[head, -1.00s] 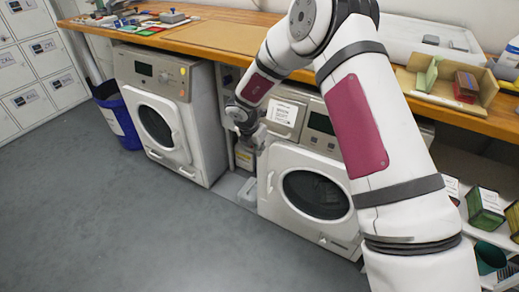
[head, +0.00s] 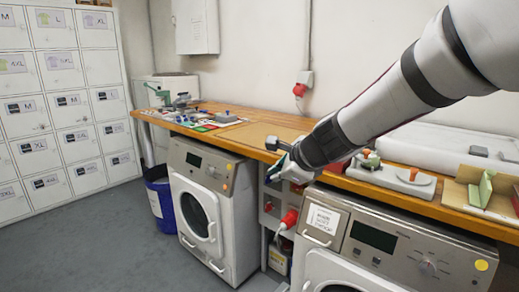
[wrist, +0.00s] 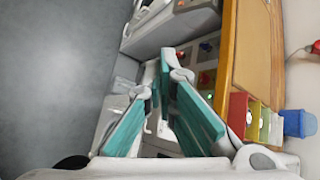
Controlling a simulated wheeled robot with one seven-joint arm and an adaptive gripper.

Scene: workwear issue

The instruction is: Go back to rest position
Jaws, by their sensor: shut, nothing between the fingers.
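My gripper (head: 280,168) is in front of the wooden worktop's edge, above the gap between the two washing machines. In the wrist view its teal-padded fingers (wrist: 166,72) come together at the tips, shut with nothing between them. My arm reaches in from the upper right of the head view, bent down toward the worktop.
The wooden worktop (head: 245,138) bears a board, tools and trays. Two front-loading machines, left (head: 212,190) and right (head: 400,245), stand below it. Red sockets (head: 289,218) sit between them. A blue bin (head: 162,200) and lockers (head: 60,110) are at left. The floor at left is clear.

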